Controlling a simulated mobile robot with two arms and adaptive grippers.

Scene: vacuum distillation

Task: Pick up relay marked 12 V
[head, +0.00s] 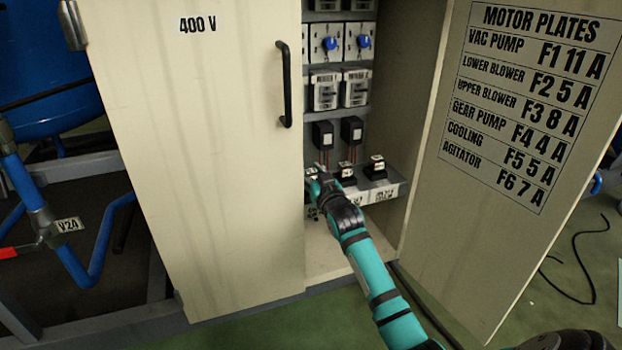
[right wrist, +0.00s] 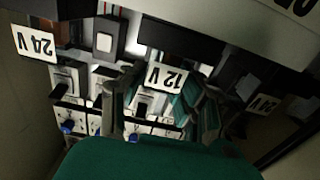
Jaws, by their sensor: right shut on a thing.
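In the head view my right gripper (head: 318,187) reaches into the open cabinet, at the left end of the lower shelf. It is shut on a small dark relay (head: 310,173) with a pale top, mostly hidden by the gripper. Two similar relays stand to its right, a middle one (head: 347,171) and a right one (head: 377,165). In the right wrist view, upside down, a 12 V label (right wrist: 167,78) shows between the gripper's fingers (right wrist: 160,108). A 24 V label (right wrist: 35,42) is at the left. My left gripper is out of view.
The closed left door (head: 215,150), marked 400 V, borders the opening closely. The right door (head: 520,140), with the motor plates list, stands open. Black modules (head: 352,130) and breakers (head: 355,88) sit above the shelf. Clear space lies below it.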

